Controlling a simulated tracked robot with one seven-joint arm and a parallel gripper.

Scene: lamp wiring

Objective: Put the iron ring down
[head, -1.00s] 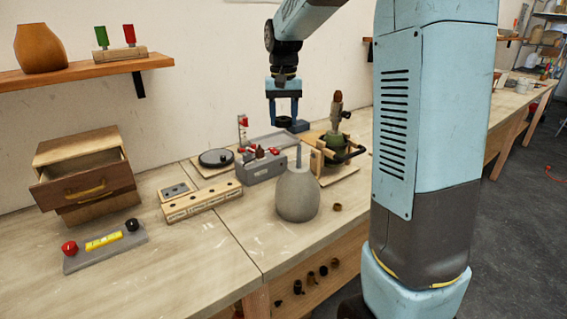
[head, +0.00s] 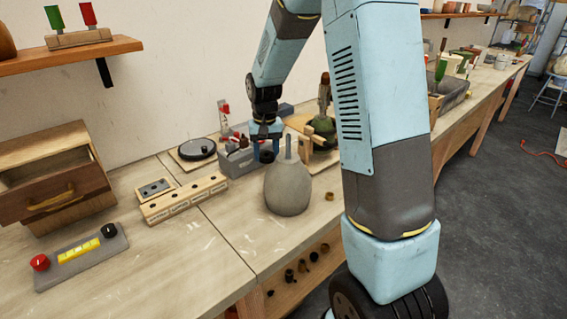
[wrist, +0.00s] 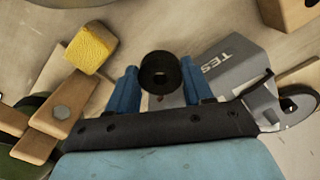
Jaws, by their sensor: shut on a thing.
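My gripper is shut on the ring. The ring looks low over the bench, in front of the grey tester box (head: 238,164). I cannot tell whether it touches anything beneath.
The tester box (wrist: 228,60) lies close beside the right finger in the wrist view. A wooden clamp (wrist: 60,100) and a yellow block (wrist: 91,48) are to the left. A long wooden block (head: 185,199) stands left of the lamp body. The front bench is mostly clear.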

